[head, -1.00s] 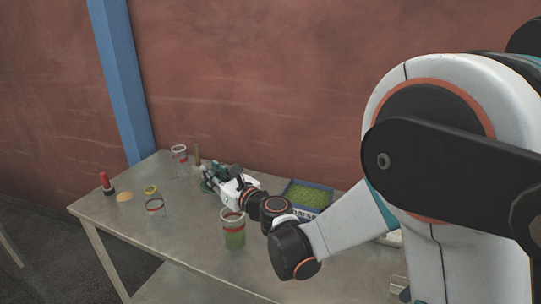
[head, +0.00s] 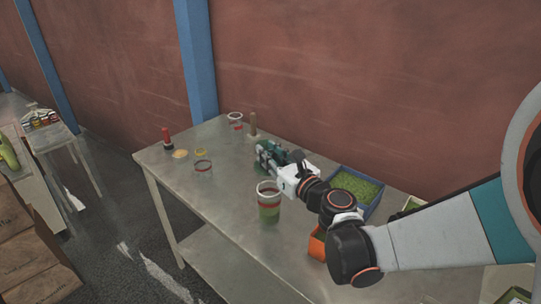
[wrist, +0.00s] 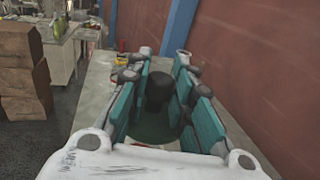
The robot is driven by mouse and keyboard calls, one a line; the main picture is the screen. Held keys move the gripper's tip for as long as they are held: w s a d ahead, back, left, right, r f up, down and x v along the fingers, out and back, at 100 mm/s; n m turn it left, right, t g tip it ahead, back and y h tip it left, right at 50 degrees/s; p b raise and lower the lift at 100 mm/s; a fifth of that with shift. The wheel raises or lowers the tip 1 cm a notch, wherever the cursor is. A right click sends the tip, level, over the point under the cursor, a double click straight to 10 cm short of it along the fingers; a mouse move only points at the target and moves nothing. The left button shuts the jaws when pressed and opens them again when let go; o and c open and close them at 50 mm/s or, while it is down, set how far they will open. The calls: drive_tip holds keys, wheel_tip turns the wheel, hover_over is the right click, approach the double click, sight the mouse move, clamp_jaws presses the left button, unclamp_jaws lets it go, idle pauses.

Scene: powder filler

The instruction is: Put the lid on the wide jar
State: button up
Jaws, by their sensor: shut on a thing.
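My gripper (head: 265,158) is over the middle of the metal table. In the wrist view its teal fingers (wrist: 158,90) are shut on the dark upright knob (wrist: 159,86) of a round dark green lid (wrist: 152,130). The fingers hide part of the lid. A jar of green powder (head: 268,203) with a red band stands in front of my gripper. An empty-looking clear jar (head: 203,168) with a dark red band stands to the left, and another clear jar (head: 236,121) at the back. I cannot tell for certain which one is the wide jar.
A red-topped dark object (head: 167,137), a tan disc (head: 180,154) and a yellow ring (head: 200,152) are at the table's left end. A wooden piece (head: 253,122) stands behind my gripper. A blue tray of green powder (head: 357,188) and an orange container (head: 317,246) are right.

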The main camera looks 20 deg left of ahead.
wheel_tip(320, 180, down, 7)
drive_tip(key=b, duration=0.5)
drive_tip(key=shift+r+b, duration=0.15)
drive_tip(key=shift+b, duration=0.2)
drive_tip(key=shift+f+b, duration=0.5)
drive_tip(key=shift+b, duration=0.1)
idle(1.0)
idle(0.3)
drive_tip(key=o, duration=0.9)
drive_tip(key=shift+o, duration=0.2)
drive_tip(key=shift+d, duration=0.1)
drive_tip(key=v, duration=1.2)
